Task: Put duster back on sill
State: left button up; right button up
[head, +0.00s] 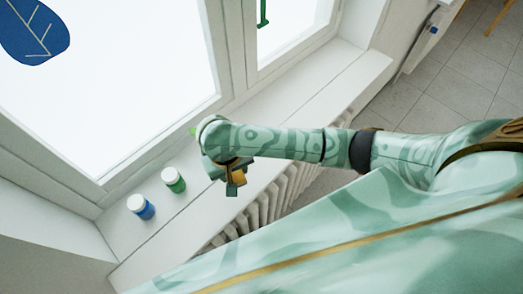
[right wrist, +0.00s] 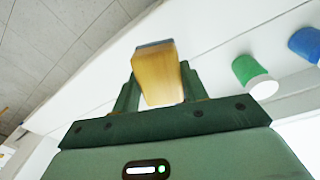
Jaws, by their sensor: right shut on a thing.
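The duster (head: 238,177), a wooden block with a thin grey layer at one end in the right wrist view (right wrist: 157,77), is held between the fingers of my right gripper (head: 229,172). The gripper is shut on it and hangs over the front edge of the white window sill (head: 310,85), above the radiator side. The duster looks apart from the sill, though its height is hard to judge. The sill also shows in the right wrist view (right wrist: 215,35). My left gripper is in neither view.
A green jar (head: 173,180) and a blue jar (head: 141,207) with white lids stand on the sill, left of my gripper. A white radiator (head: 262,212) is below the sill. The sill beyond my arm, toward the upper right, is clear. Window frames (head: 232,50) rise behind.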

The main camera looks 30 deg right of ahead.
jog(key=shift+d+r+g+y, duration=0.4)
jog(key=shift+d+r+y, duration=0.15)
jog(key=shift+d, duration=0.4)
jog(key=w+d+f+b, duration=0.1)
jog(key=w+d+f, duration=0.1)
jog(key=d, duration=0.1)
jog(key=w+d+f+b, duration=0.2)
jog(key=d+f, duration=0.1)
jog(key=w+d+f+b, duration=0.2)
jog(key=w+d+f, duration=0.1)
jog(key=shift+d+f, duration=0.15)
jog(key=shift+f, duration=0.1)
jog(key=f, duration=0.1)
jog(key=f+b, duration=0.1)
jog(key=d+f, duration=0.1)
jog(key=f, duration=0.1)
jog(key=shift+w+f+b, duration=0.1)
jog(key=shift+w+b, duration=0.2)
jog(key=shift+w, duration=0.1)
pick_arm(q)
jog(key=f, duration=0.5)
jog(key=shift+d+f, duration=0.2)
pick_arm(e)
jog(key=shift+a, duration=0.1)
jog(key=o, duration=0.9)
